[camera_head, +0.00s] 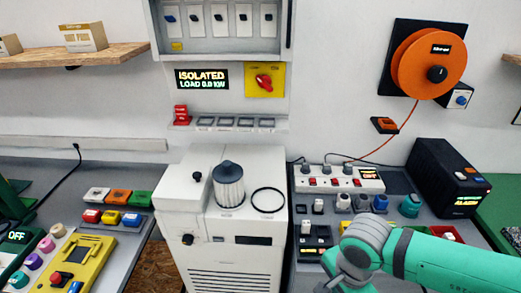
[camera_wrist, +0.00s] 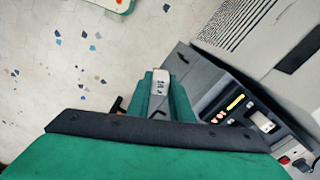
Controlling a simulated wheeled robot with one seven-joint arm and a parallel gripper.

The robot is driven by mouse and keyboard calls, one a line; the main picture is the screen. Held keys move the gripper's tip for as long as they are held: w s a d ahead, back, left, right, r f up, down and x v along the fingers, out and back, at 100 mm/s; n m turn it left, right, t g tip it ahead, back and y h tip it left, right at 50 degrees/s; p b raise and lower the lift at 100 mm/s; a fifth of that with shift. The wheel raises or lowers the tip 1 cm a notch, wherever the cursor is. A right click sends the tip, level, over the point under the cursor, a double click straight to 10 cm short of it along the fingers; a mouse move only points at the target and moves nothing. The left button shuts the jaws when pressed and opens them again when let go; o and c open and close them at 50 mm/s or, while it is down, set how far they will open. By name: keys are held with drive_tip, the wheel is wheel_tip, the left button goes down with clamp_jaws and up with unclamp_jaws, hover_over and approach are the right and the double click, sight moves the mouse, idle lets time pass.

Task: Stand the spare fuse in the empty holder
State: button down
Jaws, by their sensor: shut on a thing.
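My gripper (camera_wrist: 159,88) is shut on a small pale grey block with dark print, which I take to be the spare fuse (camera_wrist: 160,78). It sticks up between the two green fingers in the wrist view. The wrist view shows pale speckled floor beyond the fingers, with a dark grey bench part to their right. In the head view my arm reaches in from the lower right, and the fingers and fuse cannot be made out. I cannot tell for sure which holder is empty. A wall cabinet (camera_head: 215,45) at the top holds a row of several white modules.
A dark unit with lit indicators (camera_wrist: 235,102) is close right of my gripper. The display (camera_head: 201,78) reads ISOLATED, beside a red rotary switch (camera_head: 264,82). A power strip (camera_head: 340,180) and black box (camera_head: 440,175) crowd the right bench.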

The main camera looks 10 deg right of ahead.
drive_tip(key=w+a+f+n, duration=0.7)
drive_tip(key=w+a+f, duration=0.2)
drive_tip(key=a+f, duration=0.2)
drive_tip(key=w+a+f+n, duration=0.8)
drive_tip(key=w+a+f, duration=0.1)
drive_tip(key=a+f, duration=0.2)
drive_tip(key=shift+w+a+f, duration=0.35)
drive_tip(key=shift+a+f, duration=0.05)
drive_tip(key=shift+a, duration=0.25)
drive_tip(key=shift+d, duration=0.1)
